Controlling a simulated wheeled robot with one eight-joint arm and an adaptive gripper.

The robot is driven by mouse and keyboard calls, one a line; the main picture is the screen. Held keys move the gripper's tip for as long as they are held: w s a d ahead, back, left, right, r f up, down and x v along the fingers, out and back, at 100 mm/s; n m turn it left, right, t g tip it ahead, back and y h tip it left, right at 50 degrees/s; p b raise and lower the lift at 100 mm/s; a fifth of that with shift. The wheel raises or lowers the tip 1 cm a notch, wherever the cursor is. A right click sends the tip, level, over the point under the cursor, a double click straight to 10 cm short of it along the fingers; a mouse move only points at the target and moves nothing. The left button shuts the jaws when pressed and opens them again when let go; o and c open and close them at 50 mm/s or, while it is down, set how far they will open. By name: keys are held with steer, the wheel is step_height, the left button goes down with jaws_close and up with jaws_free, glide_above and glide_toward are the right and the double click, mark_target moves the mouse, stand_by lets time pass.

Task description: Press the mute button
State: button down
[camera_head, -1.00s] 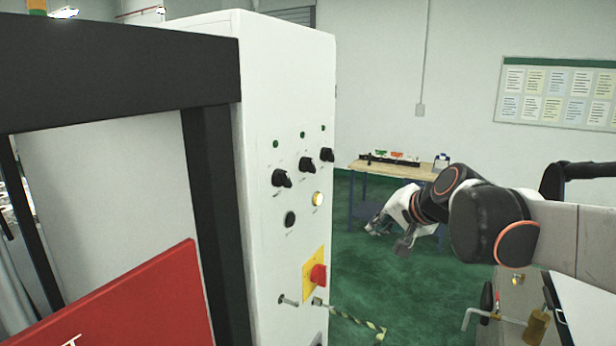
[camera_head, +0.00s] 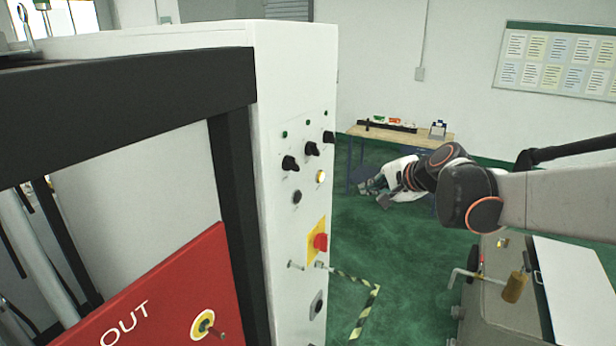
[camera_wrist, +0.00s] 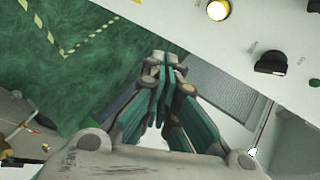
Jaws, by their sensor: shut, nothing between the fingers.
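A white control panel (camera_head: 304,226) carries three black rotary knobs, a lit yellow-white button (camera_head: 321,176), a black round button (camera_head: 297,197) and a red emergency stop (camera_head: 320,242) on a yellow plate. The labels are too small to read, so I cannot tell which button is mute. In the wrist view the lit button (camera_wrist: 218,10) is at the top edge, with a black knob (camera_wrist: 270,63) to its right. My gripper (camera_head: 385,200) is shut and empty, to the right of the panel and apart from it. Its fingertips (camera_wrist: 163,62) show in the wrist view.
A red panel (camera_head: 165,300) marked "OUT" stands at left in a black frame (camera_head: 232,180). A table (camera_head: 440,141) with small items stands behind my arm. Green floor with yellow-black tape (camera_head: 366,312) lies right of the cabinet.

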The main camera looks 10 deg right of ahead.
steer(key=w+a, duration=0.5)
steer(key=a, duration=0.2)
stand_by(0.4)
steer(key=shift+w+a, duration=0.1)
steer(key=shift+w, duration=0.05)
stand_by(1.2)
steer(key=shift+w+a+b, duration=0.2)
steer(key=shift+a+b, duration=0.1)
steer(key=shift+a, duration=0.05)
steer(key=shift+w+a, duration=0.25)
steer(key=shift+a, duration=0.05)
stand_by(1.1)
steer(key=shift+d, duration=0.1)
steer(key=shift+s+d, duration=0.5)
steer(key=shift+d, duration=0.05)
steer(key=shift+s+d, duration=0.75)
steer(key=shift+d, duration=0.3)
steer(key=shift+s+d, duration=0.75)
steer(key=shift+d, duration=0.25)
